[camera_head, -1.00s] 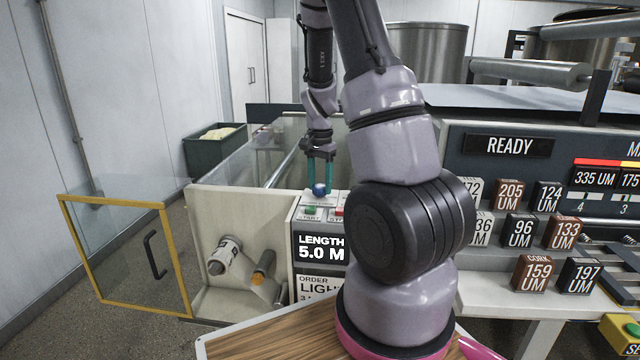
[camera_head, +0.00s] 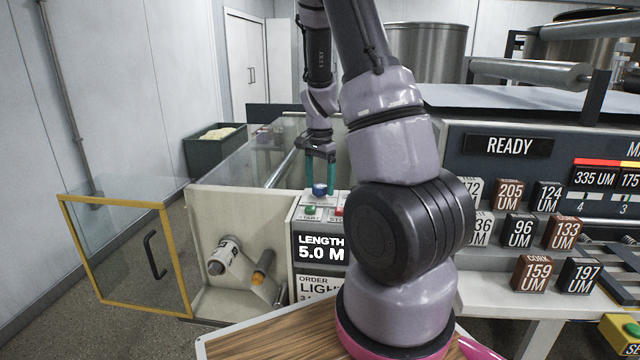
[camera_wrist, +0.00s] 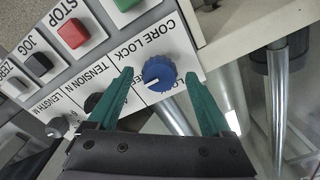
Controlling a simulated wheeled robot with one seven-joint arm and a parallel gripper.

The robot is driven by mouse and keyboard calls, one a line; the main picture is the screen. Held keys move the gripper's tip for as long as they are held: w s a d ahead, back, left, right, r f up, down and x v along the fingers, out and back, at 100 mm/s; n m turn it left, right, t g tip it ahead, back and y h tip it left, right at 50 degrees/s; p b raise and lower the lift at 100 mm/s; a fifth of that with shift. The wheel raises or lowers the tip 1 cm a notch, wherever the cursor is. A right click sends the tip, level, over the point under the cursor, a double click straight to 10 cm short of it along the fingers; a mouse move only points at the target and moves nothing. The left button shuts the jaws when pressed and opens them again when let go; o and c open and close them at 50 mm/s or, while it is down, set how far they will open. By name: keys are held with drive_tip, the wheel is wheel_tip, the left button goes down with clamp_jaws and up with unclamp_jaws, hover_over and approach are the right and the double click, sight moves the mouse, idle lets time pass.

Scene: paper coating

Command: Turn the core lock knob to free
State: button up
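The core lock knob (camera_wrist: 158,74) is a round blue knob with a white pointer mark. It stands on the white panel beside the printed words CORE LOCK, and its pointer is toward the left in the wrist view. More lettering beside it is partly hidden by my gripper. The blue knob also shows at the top of the console in the head view (camera_head: 319,190). My gripper (camera_wrist: 159,75) has its two green fingers apart, one on each side of the knob, with gaps showing between them and it. In the head view my gripper (camera_head: 320,186) points down over the knob.
Near the knob are a red stop button (camera_wrist: 73,33), a green button (camera_wrist: 126,3), a dark jog button (camera_wrist: 38,64) and a dark tension knob (camera_wrist: 93,102). An open yellow-framed door (camera_head: 128,308) stands left of the console. A core roll (camera_head: 225,255) sits in the open bay.

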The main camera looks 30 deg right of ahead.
sight(320, 186)
wheel_tip(320, 186, up, 11)
idle(0.8)
